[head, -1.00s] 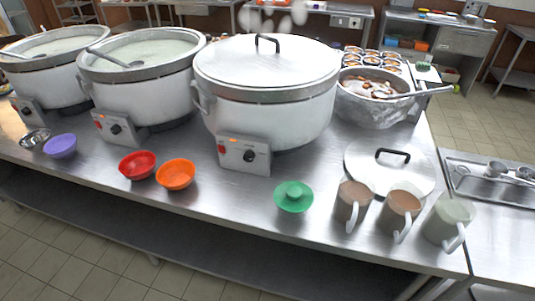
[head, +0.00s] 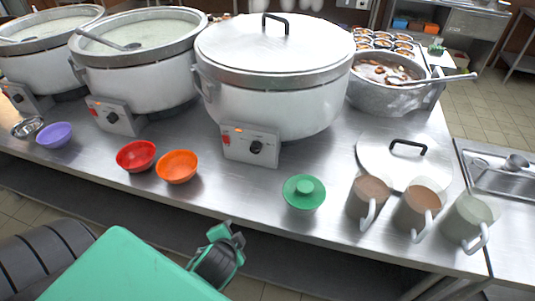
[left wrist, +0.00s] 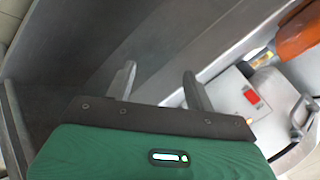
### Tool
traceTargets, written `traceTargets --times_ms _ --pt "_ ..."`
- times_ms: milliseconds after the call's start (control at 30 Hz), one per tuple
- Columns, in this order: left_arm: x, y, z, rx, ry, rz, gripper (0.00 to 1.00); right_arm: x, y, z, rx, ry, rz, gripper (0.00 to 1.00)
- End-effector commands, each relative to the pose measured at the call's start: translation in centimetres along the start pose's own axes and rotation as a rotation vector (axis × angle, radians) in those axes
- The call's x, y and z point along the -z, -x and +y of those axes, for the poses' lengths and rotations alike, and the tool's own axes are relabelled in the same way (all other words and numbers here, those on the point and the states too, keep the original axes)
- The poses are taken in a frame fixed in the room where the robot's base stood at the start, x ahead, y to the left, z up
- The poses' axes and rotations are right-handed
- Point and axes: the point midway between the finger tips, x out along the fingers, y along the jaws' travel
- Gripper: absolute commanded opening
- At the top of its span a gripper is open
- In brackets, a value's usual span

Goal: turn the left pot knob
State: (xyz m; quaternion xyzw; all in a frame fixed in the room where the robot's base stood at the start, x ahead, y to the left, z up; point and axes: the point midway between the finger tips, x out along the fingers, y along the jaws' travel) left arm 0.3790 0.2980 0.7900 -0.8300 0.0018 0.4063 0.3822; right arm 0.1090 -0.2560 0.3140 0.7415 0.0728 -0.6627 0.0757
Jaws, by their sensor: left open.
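The leftmost stockpot (head: 40,65) is at the left edge of the head view, with a dark round knob (head: 18,98) on its front control box. The middle pot (head: 140,75) and the lidded pot (head: 270,80) have similar knobs. My left gripper (head: 228,236) is low in the head view, in front of the table's front edge and well apart from every knob. In the left wrist view its two fingers (left wrist: 158,85) stand apart with nothing between them. That view also shows a white control box with a red switch (left wrist: 252,97); its knob is not clear. My right gripper is out of view.
Several mugs (head: 418,208) and a loose lid (head: 400,160) are at right. A lower shelf (head: 310,262) runs under the table.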

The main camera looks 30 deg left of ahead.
Motion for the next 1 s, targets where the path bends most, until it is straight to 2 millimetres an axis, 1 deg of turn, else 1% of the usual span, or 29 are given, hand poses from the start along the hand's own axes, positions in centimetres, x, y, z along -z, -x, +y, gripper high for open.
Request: traceTargets --times_ms 33,100,267,433,500,600,700,800,900,1000 --pt "0.4 0.8 -1.5 0.047 -0.029 0.013 0.54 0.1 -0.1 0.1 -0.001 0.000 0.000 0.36" --pt "0.9 1.2 -3.2 0.119 -0.103 0.029 0.54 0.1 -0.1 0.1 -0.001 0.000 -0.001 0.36" --pt "2.1 1.6 -6.5 0.287 -0.296 0.062 0.54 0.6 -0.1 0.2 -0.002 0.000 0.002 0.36" --pt "4.0 1.9 -9.2 0.493 -0.594 0.082 0.54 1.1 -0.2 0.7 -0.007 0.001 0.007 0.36" --pt "5.0 2.0 -9.9 0.580 -0.742 0.085 0.54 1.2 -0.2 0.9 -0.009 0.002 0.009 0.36" --pt "6.4 2.1 -10.3 0.687 -0.941 0.085 0.54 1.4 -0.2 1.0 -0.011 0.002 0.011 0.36" --pt "7.3 2.2 -10.3 0.755 -1.079 0.082 0.54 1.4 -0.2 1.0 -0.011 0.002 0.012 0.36" --pt "7.8 2.3 -10.3 0.787 -1.147 0.080 0.54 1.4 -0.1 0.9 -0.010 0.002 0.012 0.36" --pt "8.2 2.0 -10.6 0.796 -1.164 0.080 0.54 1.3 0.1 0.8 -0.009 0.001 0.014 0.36" --pt "8.7 1.4 -11.2 0.797 -1.163 0.081 0.54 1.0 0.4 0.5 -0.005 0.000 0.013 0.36"
